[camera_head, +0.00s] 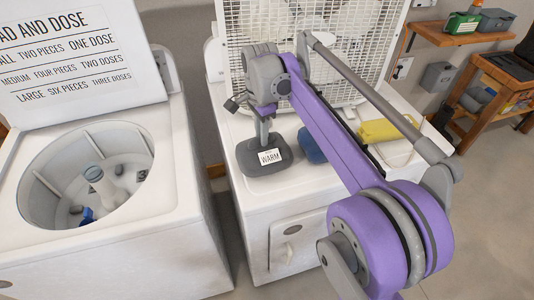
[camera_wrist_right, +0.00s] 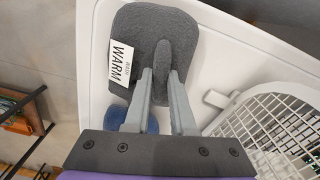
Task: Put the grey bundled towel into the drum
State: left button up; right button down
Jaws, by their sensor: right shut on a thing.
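The grey bundled towel (camera_head: 262,158) lies on top of the white dryer with a white tag reading WARM. My right gripper (camera_head: 262,125) reaches down onto it from above. In the right wrist view the towel (camera_wrist_right: 185,32) shows a raised fold between the fingers of the right gripper (camera_wrist_right: 163,85), which is shut on that fold. The drum (camera_head: 60,165) is in the open white washer at the left; a blue item (camera_head: 87,215) lies in it beside the agitator (camera_head: 100,180). My left gripper is not in view.
A blue bundle (camera_head: 311,146) and a yellow bundle (camera_head: 386,130) lie on the dryer top, right of the towel. A white box fan (camera_head: 320,45) stands behind them. The washer's raised lid (camera_head: 75,65) carries a dosing sign. A gap separates the two machines.

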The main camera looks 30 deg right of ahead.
jog(key=shift+s+r, duration=0.1)
jog(key=shift+r, duration=0.3)
jog(key=shift+r+p, duration=2.1)
jog(key=shift+r, duration=0.95)
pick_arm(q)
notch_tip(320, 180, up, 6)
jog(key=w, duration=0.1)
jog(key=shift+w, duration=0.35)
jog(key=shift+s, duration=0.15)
pick_arm(e)
jog(key=shift+s, duration=0.1)
